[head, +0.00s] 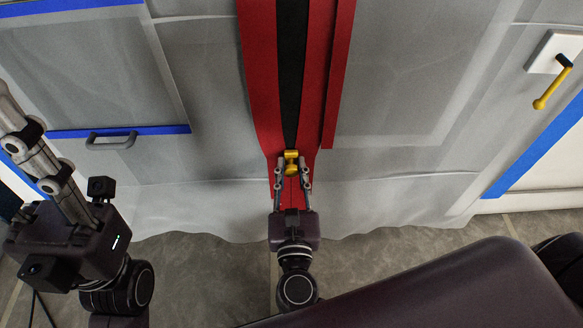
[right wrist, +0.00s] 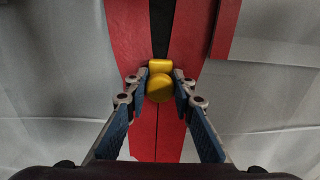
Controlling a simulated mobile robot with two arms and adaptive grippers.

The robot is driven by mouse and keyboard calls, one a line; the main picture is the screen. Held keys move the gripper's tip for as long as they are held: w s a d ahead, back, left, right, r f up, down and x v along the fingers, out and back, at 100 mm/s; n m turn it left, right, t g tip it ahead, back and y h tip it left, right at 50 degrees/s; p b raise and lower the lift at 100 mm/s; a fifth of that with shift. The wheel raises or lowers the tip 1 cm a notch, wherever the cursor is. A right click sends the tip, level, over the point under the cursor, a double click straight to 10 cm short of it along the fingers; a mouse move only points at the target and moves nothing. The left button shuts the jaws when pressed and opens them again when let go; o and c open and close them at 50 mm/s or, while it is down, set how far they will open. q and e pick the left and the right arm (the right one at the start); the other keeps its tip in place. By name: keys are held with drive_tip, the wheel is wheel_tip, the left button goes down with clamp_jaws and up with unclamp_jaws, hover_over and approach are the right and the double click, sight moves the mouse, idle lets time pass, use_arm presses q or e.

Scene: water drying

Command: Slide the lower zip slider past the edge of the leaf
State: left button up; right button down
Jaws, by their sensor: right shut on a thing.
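The yellow lower zip slider (head: 291,160) sits on the red zip band (head: 262,90), where the black strip (head: 291,70) between the two red sides narrows to a point. Below it the red sides meet along a thin seam. My right gripper (head: 291,170) reaches up from below, its fingers on either side of the slider and shut on it. The right wrist view shows the slider's round yellow knob (right wrist: 159,88) between the blue-padded fingertips. My left gripper (head: 28,150) is at the far left, away from the zip. Its fingertips are partly cut off.
Grey translucent sheeting (head: 210,190) hangs on both sides, with a wavy hem above the tiled floor (head: 200,270). A separate red strip (head: 338,80) edges the right panel. A grey handle (head: 111,140) is at left. A yellow lever (head: 550,90) is at upper right. Blue tape edges the panels.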

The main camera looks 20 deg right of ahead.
drive_tip(key=c, duration=1.7)
unclamp_jaws()
drive_tip(key=shift+o, duration=0.2)
drive_tip(key=v, duration=1.2)
drive_tip(key=shift+s, duration=0.15)
